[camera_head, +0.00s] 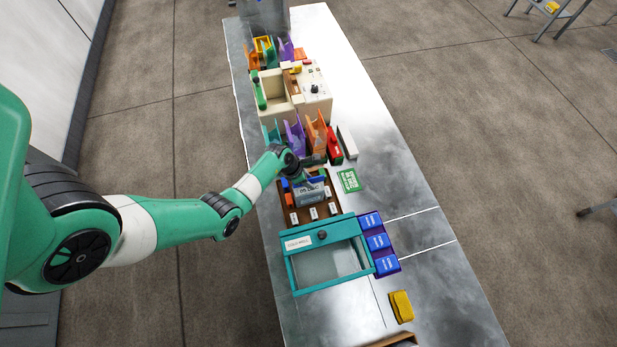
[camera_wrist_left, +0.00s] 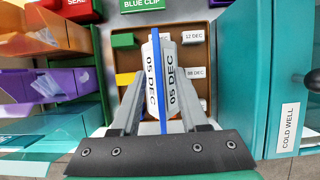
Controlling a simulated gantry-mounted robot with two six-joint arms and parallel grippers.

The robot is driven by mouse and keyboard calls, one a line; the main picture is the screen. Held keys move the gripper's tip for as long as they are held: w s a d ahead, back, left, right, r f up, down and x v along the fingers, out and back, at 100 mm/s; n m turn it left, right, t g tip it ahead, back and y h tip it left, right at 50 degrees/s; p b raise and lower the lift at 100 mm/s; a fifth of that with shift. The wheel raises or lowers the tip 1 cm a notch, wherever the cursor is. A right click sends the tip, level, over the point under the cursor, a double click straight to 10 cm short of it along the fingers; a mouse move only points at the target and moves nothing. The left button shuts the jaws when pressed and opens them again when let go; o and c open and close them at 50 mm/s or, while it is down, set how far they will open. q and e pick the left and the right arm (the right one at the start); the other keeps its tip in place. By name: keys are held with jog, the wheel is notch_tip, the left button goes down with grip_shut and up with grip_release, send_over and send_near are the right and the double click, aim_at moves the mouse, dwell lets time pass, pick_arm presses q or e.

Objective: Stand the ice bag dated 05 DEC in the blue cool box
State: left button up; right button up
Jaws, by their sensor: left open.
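The ice bag dated 05 DEC (camera_wrist_left: 151,88) is pale, with a blue strip (camera_wrist_left: 161,70) along its top and the date on both sides. It appears in the brown tray (camera_head: 282,205), and it also shows in the head view (camera_head: 309,192). My left gripper (camera_head: 313,172) is above it. In the left wrist view the open fingers (camera_wrist_left: 160,92) stand on either side of the bag; I cannot tell whether they touch it. A grey-blue container (camera_head: 264,12) at the far table end may be the blue cool box; its label is unreadable. My right gripper is not in view.
A teal box labelled COLD WELL (camera_head: 284,262) stands just in front of the tray, with blue blocks (camera_head: 377,242) beside it. Coloured racks (camera_head: 316,137), a red box (camera_head: 334,148) and a cream machine (camera_head: 316,103) stand behind. The table's right side is mostly clear.

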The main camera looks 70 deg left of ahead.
pick_arm(q)
jog(key=shift+f, duration=0.25)
dwell(0.3)
grip_shut()
jog(key=shift+s+f, duration=0.1)
jog(key=shift+f, duration=0.05)
dwell(1.1)
